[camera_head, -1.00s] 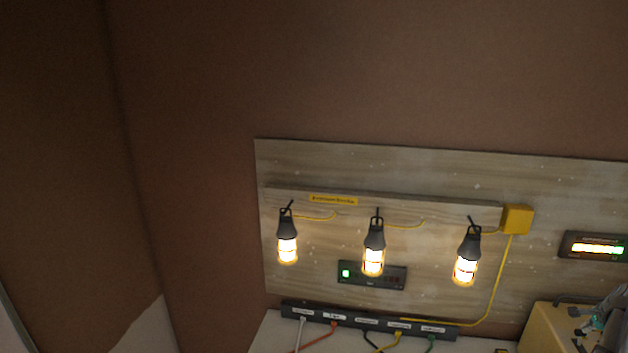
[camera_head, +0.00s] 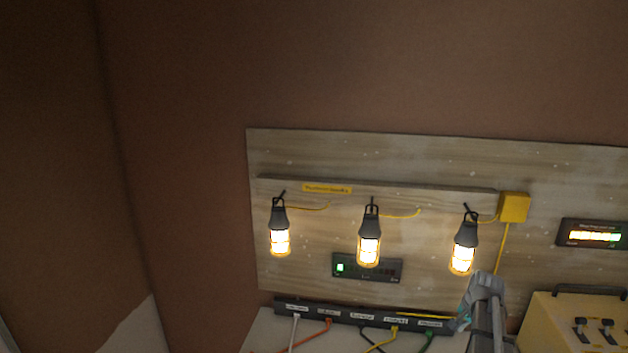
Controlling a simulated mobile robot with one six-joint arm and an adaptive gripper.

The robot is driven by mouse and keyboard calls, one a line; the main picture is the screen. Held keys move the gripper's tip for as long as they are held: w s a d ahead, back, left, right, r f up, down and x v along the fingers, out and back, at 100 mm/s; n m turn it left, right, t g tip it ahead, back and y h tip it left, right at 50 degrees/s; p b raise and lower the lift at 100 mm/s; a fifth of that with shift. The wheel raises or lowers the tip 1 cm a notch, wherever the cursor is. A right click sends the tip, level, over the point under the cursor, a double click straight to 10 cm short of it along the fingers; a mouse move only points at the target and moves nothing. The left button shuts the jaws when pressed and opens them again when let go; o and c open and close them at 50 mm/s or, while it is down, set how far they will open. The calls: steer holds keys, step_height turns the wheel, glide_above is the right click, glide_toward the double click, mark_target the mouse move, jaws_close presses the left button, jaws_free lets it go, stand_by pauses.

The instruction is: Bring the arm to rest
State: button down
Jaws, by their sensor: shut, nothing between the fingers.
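My gripper (camera_head: 459,322) shows at the lower right of the head view, at the end of my grey arm. Its teal-tipped fingers are small in the picture and point down and left. It is shut and empty. In the picture it overlaps the right end of the dark power strip (camera_head: 345,314), beside the yellow box; I cannot tell whether it touches anything. The rest of my arm runs down out of the frame.
Three lit caged lamps (camera_head: 280,228) hang on a wooden board (camera_head: 420,160). A yellow junction box (camera_head: 514,207) and a lit display (camera_head: 592,234) are right of them. A yellow box with switches (camera_head: 560,308) stands at lower right. Several coloured cables leave the strip.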

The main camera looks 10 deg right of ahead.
steer(key=s+a+f+n+g+b, duration=0.1)
steer(key=s+a+f+n+b, duration=0.1)
steer(key=a, duration=0.9)
steer(key=s+a+f+n+g+b, duration=0.1)
steer(key=s+a+f+n+b, duration=0.2)
steer(key=a, duration=0.9)
steer(key=s+a+f+n+g+b, duration=0.1)
steer(key=s+a+n, duration=0.4)
steer(key=a, duration=0.7)
step_height(320, 180, down, 3)
steer(key=shift+r+n+b, duration=0.1)
steer(key=shift+n+b, duration=0.7)
steer(key=shift+n, duration=0.3)
steer(key=shift+s, duration=0.1)
